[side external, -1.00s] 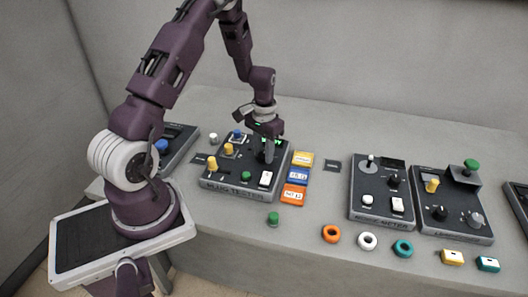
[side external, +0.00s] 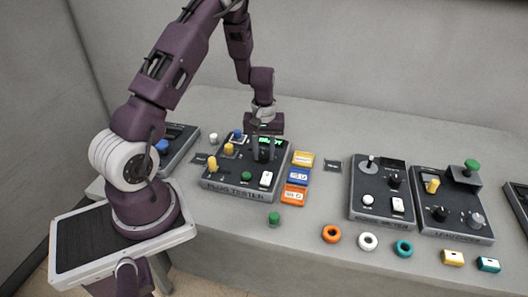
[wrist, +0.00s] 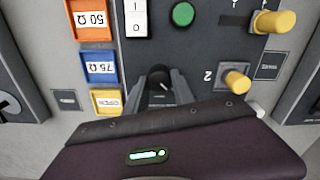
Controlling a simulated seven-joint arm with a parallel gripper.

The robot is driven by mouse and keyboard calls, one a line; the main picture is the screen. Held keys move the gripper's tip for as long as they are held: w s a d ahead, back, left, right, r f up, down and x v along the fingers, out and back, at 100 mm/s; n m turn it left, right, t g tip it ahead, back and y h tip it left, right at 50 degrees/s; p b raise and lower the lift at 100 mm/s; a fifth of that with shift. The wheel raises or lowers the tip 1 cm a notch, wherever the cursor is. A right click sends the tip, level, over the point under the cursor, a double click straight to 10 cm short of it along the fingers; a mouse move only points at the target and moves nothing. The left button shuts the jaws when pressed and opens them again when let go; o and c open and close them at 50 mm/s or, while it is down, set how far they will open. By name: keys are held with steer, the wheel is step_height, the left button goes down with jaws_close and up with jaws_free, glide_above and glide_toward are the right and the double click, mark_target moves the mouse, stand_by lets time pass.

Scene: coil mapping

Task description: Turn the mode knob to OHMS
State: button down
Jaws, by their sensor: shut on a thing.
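My gripper (side external: 264,153) points down over the PLUG TESTER panel (side external: 225,189), at its back right. In the wrist view its two fingers (wrist: 160,88) are closed on either side of a black knob (wrist: 159,78) with a pale pointer line. The knob is mostly hidden by the fingers in the side view. I cannot read a mode label or OHMS beside it. A green-lit display (side external: 271,141) is behind the gripper.

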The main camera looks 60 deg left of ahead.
mark_target(264, 154)
stand_by(0.4)
steer(key=c, duration=1.1)
jaws_free()
steer(key=shift+o, duration=0.2)
step_height(264, 154, up, 7)
steer(key=shift+r, duration=0.1)
